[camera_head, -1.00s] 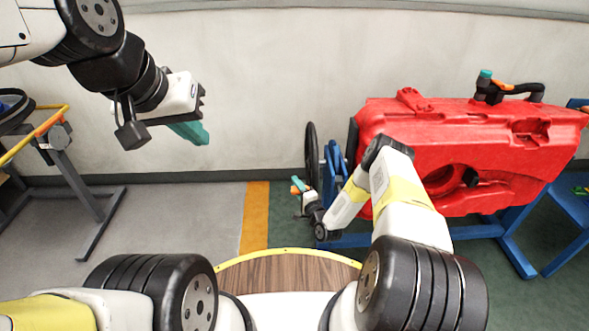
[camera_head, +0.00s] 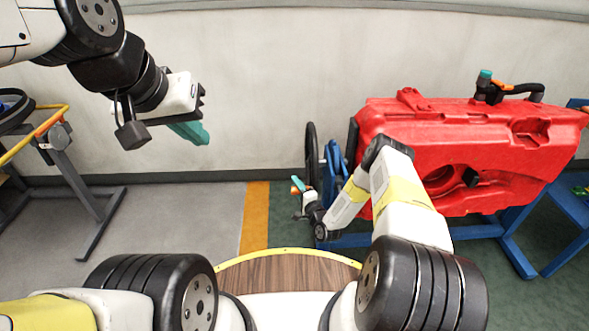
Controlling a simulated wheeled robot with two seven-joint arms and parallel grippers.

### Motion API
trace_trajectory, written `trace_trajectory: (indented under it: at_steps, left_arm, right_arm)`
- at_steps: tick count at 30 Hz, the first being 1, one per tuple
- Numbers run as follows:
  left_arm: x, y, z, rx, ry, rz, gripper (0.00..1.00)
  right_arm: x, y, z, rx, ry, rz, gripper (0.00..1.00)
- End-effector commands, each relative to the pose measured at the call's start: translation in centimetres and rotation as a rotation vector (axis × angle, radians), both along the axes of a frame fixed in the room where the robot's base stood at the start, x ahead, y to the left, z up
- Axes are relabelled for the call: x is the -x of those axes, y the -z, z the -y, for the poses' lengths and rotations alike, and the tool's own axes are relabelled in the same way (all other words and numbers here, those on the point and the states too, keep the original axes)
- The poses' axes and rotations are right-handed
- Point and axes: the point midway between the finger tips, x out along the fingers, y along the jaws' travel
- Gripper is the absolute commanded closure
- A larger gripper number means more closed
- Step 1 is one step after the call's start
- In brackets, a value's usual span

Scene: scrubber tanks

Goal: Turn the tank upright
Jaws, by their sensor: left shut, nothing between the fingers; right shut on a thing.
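The red tank (camera_head: 445,120) lies on its side, mounted on a blue stand (camera_head: 515,250) at the right. A black hose and teal-capped fitting (camera_head: 492,85) sit on its top. A dark handwheel (camera_head: 312,155) stands edge-on at the stand's left end. My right gripper (camera_head: 298,185), with teal fingertips, is low beside the wheel, shut on what looks like its small orange handle; the grip is small and partly hidden. My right forearm covers part of the tank's left end. My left gripper (camera_head: 190,132) is shut and empty, raised before the wall, away from the tank.
A grey stand with a yellow-orange bar (camera_head: 60,135) is at the left. Another blue frame (camera_head: 573,200) is at the right edge. A pale wall (camera_head: 250,80) closes the back. The grey floor between the left stand and the orange stripe (camera_head: 256,215) is clear.

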Motion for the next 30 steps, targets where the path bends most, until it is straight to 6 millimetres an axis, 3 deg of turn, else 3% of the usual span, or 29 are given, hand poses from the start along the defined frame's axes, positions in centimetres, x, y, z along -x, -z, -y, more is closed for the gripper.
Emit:
trace_trajectory:
  at_steps: [30]
  left_arm:
    - [0.0,0.0,0.0,0.0,0.0,0.0,1.0]
  right_arm:
    - [0.2,1.2,0.1,0.002,0.002,-0.012,1.0]
